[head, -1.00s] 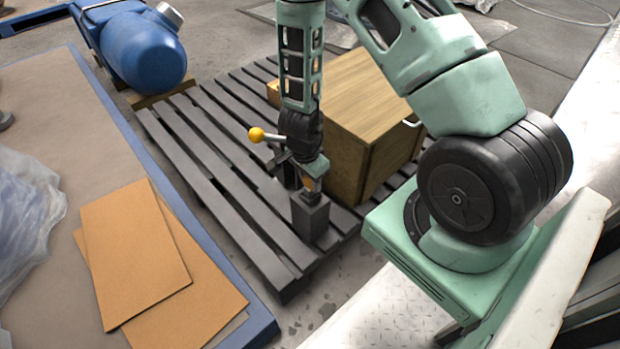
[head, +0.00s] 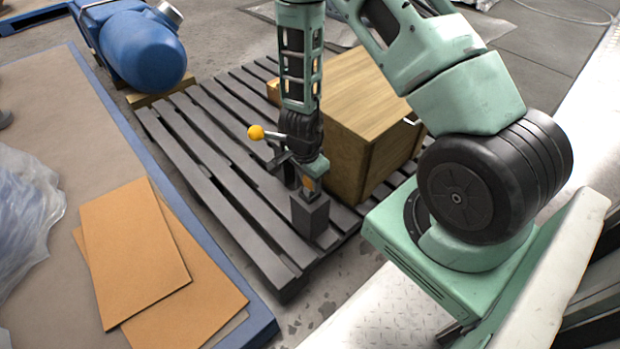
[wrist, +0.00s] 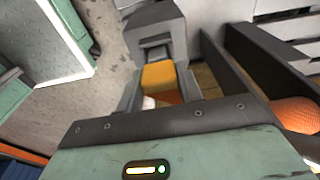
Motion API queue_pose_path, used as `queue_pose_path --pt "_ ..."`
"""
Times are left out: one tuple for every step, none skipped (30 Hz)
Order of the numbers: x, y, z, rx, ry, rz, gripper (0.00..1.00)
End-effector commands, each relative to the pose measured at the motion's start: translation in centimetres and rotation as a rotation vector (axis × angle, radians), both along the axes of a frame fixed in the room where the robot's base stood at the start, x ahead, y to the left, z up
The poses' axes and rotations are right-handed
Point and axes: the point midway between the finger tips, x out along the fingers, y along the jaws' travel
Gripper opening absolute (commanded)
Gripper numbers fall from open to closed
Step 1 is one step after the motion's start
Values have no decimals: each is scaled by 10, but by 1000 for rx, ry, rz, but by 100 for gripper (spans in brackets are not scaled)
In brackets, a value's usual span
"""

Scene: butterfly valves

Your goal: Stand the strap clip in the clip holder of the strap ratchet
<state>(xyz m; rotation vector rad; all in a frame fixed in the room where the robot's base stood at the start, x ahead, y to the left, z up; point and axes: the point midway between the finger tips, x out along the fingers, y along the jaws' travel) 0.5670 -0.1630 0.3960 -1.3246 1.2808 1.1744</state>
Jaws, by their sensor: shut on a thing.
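My gripper (head: 309,178) points down over the pallet and is shut on the strap clip (wrist: 158,76), a small yellow-orange block between the fingers. The holder also shows in the wrist view (wrist: 155,22), just beyond the clip. I cannot tell whether the clip's lower end is inside it. A lever with a yellow ball knob (head: 256,132), seemingly of the strap ratchet, sticks out left of my wrist.
The grey slatted pallet (head: 205,175) lies beneath. A wooden crate (head: 365,100) stands close to the right of my gripper. A blue motor-like tank (head: 143,50) is at the back left. Cardboard sheets (head: 135,250) lie on a blue-edged platform at the left.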

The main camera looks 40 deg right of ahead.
Motion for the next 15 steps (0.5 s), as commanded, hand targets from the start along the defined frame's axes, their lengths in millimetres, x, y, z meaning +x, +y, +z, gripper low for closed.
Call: queue_pose_path --pt "0 0 0 0 0 0 7" --pt "0 0 -1 0 0 0 7" --pt "0 0 -1 0 0 0 7" --pt "0 0 -2 0 0 0 7" --pt "0 0 -2 0 0 0 7" --pt "0 0 -3 0 0 -1 7" --pt "0 0 -4 0 0 -1 7" --pt "0 0 -4 0 0 -1 7" --pt "0 0 -5 0 0 -1 7" --pt "0 0 -6 0 0 -1 7" --pt "0 0 -6 0 0 -1 7" --pt "0 0 -7 0 0 -1 7" --pt "0 0 -7 0 0 0 7" --pt "0 0 -8 0 0 0 7" --pt "0 0 -8 0 0 0 7"
